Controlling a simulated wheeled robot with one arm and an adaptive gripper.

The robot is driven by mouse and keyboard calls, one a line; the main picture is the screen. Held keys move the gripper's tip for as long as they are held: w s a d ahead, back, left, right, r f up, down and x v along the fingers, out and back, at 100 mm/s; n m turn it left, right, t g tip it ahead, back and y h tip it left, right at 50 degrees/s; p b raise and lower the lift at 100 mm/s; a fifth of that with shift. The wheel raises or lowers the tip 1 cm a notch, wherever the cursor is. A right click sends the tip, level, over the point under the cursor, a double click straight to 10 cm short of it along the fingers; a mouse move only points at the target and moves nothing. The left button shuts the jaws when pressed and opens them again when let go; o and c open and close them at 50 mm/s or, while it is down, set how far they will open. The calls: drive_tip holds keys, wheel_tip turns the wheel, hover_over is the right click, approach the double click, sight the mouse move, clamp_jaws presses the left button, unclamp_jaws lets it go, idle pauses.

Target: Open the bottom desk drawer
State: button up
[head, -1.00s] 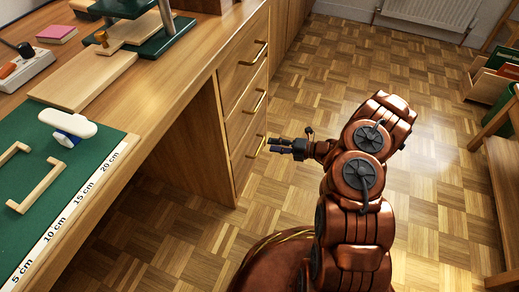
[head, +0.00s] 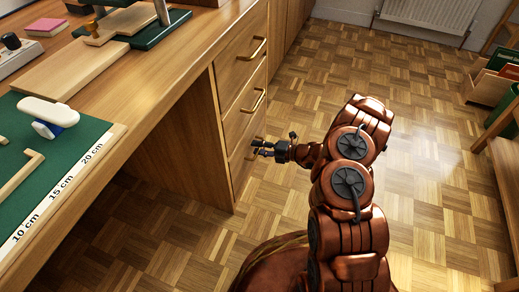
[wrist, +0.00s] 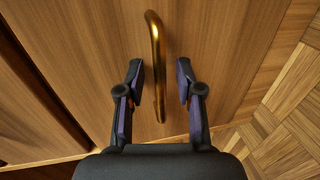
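The desk has a stack of three drawers with brass handles. The bottom drawer (head: 241,172) looks shut, its front in line with those above. Its brass handle (wrist: 158,65) stands upright in the wrist view, between the two fingers. My gripper (head: 258,148) is at the bottom drawer's front in the head view and hides part of the handle. In the wrist view my gripper (wrist: 159,75) is open, with a gap on each side of the handle. Neither finger visibly touches it.
The middle drawer (head: 242,118) and top drawer (head: 240,65) are above, with handles sticking out. The desk top carries a green mat (head: 85,135) and a wooden board (head: 70,70). Parquet floor (head: 430,150) is clear to the right; a wooden crate (head: 490,85) stands farther right.

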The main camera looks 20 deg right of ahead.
clamp_jaws()
idle(0.7)
